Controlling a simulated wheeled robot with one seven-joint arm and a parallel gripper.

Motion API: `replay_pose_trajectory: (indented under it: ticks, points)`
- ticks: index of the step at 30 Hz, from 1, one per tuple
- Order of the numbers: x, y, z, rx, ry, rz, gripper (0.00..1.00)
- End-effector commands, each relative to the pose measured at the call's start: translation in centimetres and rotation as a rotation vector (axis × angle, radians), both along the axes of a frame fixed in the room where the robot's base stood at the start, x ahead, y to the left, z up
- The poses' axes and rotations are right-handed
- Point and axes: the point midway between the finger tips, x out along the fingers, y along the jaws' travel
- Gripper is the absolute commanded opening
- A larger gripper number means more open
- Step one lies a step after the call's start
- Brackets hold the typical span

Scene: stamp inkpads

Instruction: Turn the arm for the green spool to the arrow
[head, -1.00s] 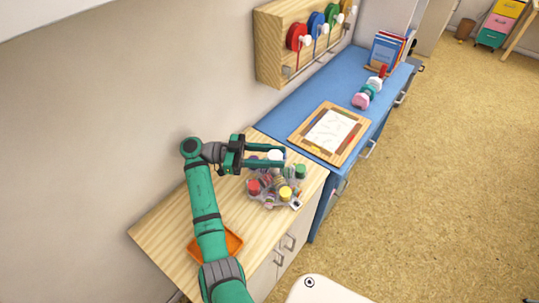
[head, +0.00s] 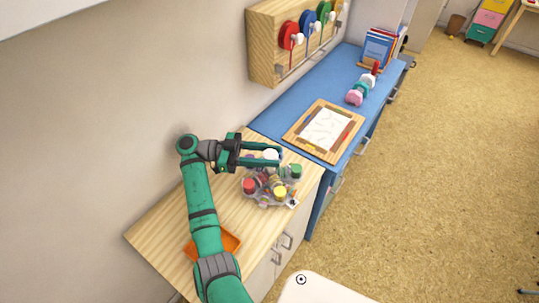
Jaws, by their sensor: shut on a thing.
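A clear round holder (head: 264,202) with several small coloured pieces stands on the light wood cabinet top. It has red (head: 249,186), yellow (head: 280,192) and green (head: 296,171) round tops around its edge. The green one is at its right side. My gripper (head: 279,154) reaches in from the left over the back of the holder. Its two fingers are shut on a white round-topped piece (head: 270,156), left of the green top. The wall rack (head: 262,46) also carries a green disc (head: 325,12), behind red and blue ones. I cannot make out an arrow.
An orange tray (head: 229,243) lies on the wood top (head: 160,234), partly behind my arm. The blue bench (head: 276,118) adjoins it, bearing a framed board (head: 325,129), a pink and teal item (head: 356,97) and books (head: 377,47).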

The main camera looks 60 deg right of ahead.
Motion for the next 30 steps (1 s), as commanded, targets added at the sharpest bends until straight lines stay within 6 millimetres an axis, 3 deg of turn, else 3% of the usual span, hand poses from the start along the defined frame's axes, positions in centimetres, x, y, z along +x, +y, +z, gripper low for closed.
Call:
replay_pose_trajectory:
  ticks: [26, 27, 28, 30]
  points:
    - [0.14, 0.16, -0.21, 0.004, -0.001, 0.002, 0.0]
    - [0.14, 0.16, -0.21, 0.004, -0.001, 0.002, 0.46]
    - [0.14, 0.16, -0.19, 0.004, 0.0, 0.002, 0.53]
    - [0.12, 0.12, -0.14, 0.003, 0.0, 0.002, 0.55]
